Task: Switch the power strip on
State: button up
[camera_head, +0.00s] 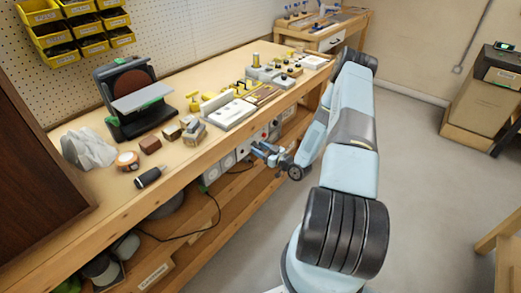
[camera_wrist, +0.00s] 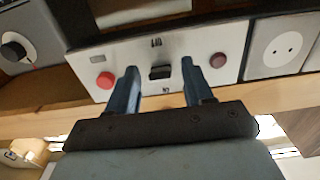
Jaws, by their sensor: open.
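The power strip's light grey panel (camera_wrist: 125,58) fills the upper middle of the wrist view. It has a black rocker switch (camera_wrist: 160,73), a bright red round button (camera_wrist: 105,80) to its left and a dark red round part (camera_wrist: 218,60) to its right. My gripper (camera_wrist: 159,70) is open and empty, its two blue fingers appearing either side of the rocker. I cannot tell whether the fingertips touch the panel. In the head view my gripper (camera_head: 262,152) is at the bench's front, below the top, partly covering the strip (camera_head: 244,148).
A white socket plate (camera_wrist: 276,48) lies right of the panel, and a black knob (camera_wrist: 13,50) is at far left. The bench top (camera_head: 165,175) overhangs above, with a disc sander (camera_head: 130,95) and blocks on it. A black cable (camera_head: 215,215) hangs below. The floor (camera_head: 420,150) at right is clear.

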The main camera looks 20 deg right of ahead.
aim_at(255, 144)
jog(key=shift+c, duration=0.3)
grip_shut()
jog(key=shift+r, duration=0.1)
jog(key=r+g+h, duration=0.1)
jog(key=g, duration=0.1)
jog(key=g+h, duration=0.1)
jog(key=shift+r+g, duration=0.4)
jog(key=shift+w+a+r+g+h, duration=0.15)
jog(key=shift+r+g+h, duration=0.2)
jog(key=shift+g+h, duration=0.4)
jog(key=shift+w+r+g+h, duration=0.15)
jog(key=shift+r+g+h, duration=0.25)
jog(key=shift+g, duration=0.65)
jog(key=shift+o, duration=0.3)
grip_release()
